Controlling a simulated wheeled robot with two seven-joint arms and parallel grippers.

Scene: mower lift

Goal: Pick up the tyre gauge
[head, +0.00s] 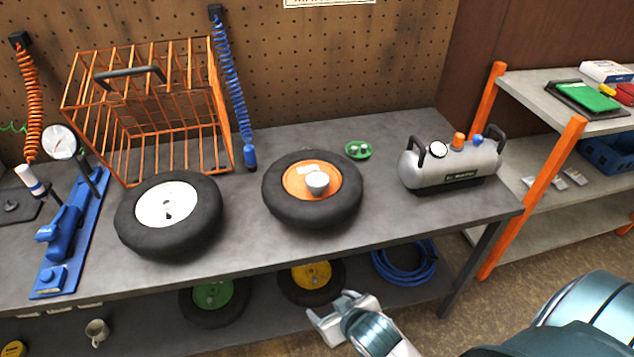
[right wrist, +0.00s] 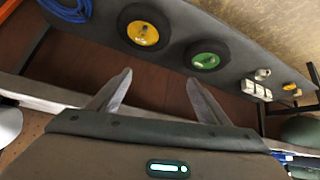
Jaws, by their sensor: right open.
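A round white-faced dial (head: 60,142) stands at the left of the bench in the head view, by a blue foot-pump-like device (head: 64,225). It is the clearest gauge-like thing, but I cannot tell whether it is the tyre gauge or part of the device. My right gripper (head: 333,307) is open and empty in front of the bench, low at its front edge, far to the right of the dial. In the right wrist view its two fingers (right wrist: 158,78) are spread apart with nothing between them. My left gripper is not in view.
The bench (head: 400,225) holds an orange wire cage (head: 150,110), a white-hubbed wheel (head: 168,205), an orange-hubbed wheel (head: 325,183) with a cup on it, a green dish (head: 358,150) and a silver air tank (head: 455,165). Wheels and a blue hose (head: 405,262) lie below. Orange-posted shelving (head: 538,200) stands right.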

